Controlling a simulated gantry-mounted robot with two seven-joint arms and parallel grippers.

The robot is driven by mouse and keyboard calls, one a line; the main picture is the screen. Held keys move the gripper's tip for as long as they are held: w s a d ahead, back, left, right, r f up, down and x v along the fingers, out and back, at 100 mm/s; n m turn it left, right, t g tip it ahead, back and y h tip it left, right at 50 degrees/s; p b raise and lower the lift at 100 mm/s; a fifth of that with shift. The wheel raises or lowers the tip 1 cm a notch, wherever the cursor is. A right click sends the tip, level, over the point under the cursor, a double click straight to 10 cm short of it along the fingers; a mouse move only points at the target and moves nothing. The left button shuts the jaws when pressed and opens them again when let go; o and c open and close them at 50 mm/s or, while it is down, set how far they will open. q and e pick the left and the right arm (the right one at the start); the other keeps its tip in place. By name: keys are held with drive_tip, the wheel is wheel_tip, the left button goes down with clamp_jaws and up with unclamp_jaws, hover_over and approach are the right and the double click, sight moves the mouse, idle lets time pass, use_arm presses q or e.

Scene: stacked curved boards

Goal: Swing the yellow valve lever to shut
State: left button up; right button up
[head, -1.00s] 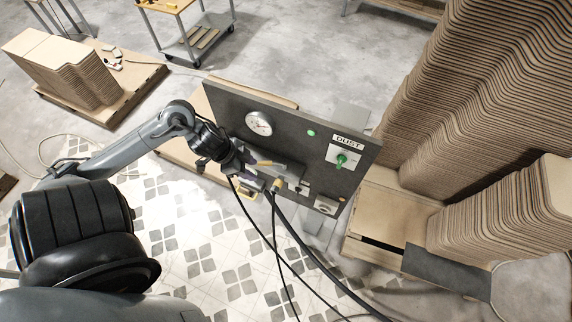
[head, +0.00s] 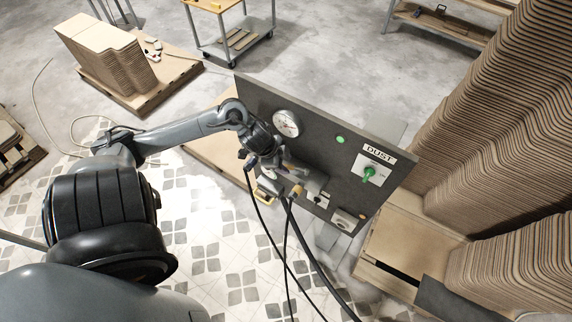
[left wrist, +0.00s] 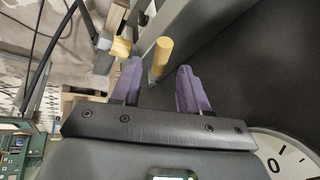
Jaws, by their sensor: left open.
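The yellow valve lever (left wrist: 161,55) shows in the left wrist view as a rounded yellow grip on a metal stem. My left gripper (left wrist: 158,68) is open, with its purple fingers on either side of the lever's lower part. A gap shows beside each finger, and I cannot see contact. In the head view my left gripper (head: 284,166) is at the front of the dark panel (head: 325,155), below the gauge. The lever is not clear there, hidden by the gripper. My right gripper is not in view.
The panel carries a round gauge (head: 286,123), a green DUST switch (head: 369,174) and a socket (head: 343,219). A brass hose fitting (head: 297,190) with black hoses hangs close by the gripper. Tall stacks of curved boards (head: 480,110) stand at right. Tiled floor lies in front.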

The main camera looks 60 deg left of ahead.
use_arm(q)
drive_tip(key=shift+w+f, duration=0.35)
drive_tip(key=shift+f, duration=0.3)
clamp_jaws()
